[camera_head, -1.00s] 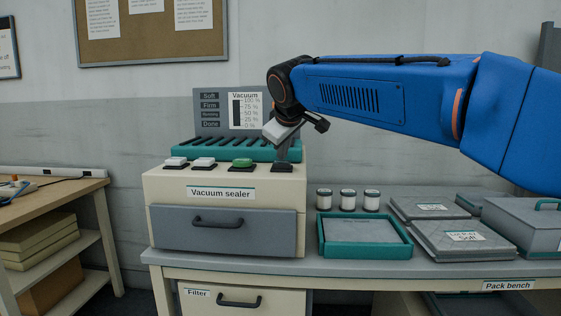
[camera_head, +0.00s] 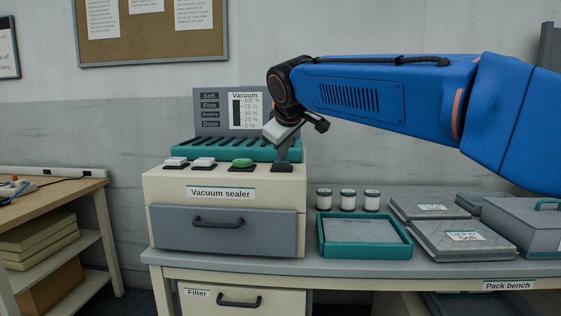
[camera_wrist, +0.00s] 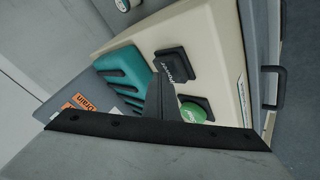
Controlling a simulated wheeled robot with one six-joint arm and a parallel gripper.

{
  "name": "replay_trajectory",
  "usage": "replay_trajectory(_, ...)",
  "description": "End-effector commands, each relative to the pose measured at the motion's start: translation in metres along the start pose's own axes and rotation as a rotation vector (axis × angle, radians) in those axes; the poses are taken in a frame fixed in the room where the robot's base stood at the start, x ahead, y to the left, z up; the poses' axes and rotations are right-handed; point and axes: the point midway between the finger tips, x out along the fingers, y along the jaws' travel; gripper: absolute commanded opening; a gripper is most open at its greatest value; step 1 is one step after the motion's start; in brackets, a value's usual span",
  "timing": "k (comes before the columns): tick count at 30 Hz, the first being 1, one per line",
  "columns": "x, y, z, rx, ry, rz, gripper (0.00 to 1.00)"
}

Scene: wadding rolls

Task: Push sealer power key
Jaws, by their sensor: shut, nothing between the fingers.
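The vacuum sealer (camera_head: 165,184) is a cream box with a row of keys on top. Its power key is the dark key (camera_head: 282,169) at the right end of the row. In the wrist view the power key (camera_wrist: 174,62) shows its "Power" label, beside the green key (camera_wrist: 193,112). My gripper (camera_head: 284,157) is shut and empty and points down at the power key. In the wrist view its fingers (camera_wrist: 160,80) reach the edge of that key. I cannot tell whether the tips touch it.
Two white keys (camera_head: 203,162) and the green key (camera_head: 242,163) lie left of the power key. A teal slotted rack (camera_head: 220,150) and a vacuum gauge panel (camera_head: 244,110) stand behind. Right of the sealer are jars (camera_head: 348,200), a teal tray (camera_head: 408,252) and grey boxes (camera_head: 465,250).

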Motion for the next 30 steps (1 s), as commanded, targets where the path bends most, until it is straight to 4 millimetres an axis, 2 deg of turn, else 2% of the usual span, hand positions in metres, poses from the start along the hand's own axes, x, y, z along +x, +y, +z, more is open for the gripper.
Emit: replay_trajectory(30, 0.0079, -0.0056, 0.0056, -0.001, -0.005, -0.002, 0.00)
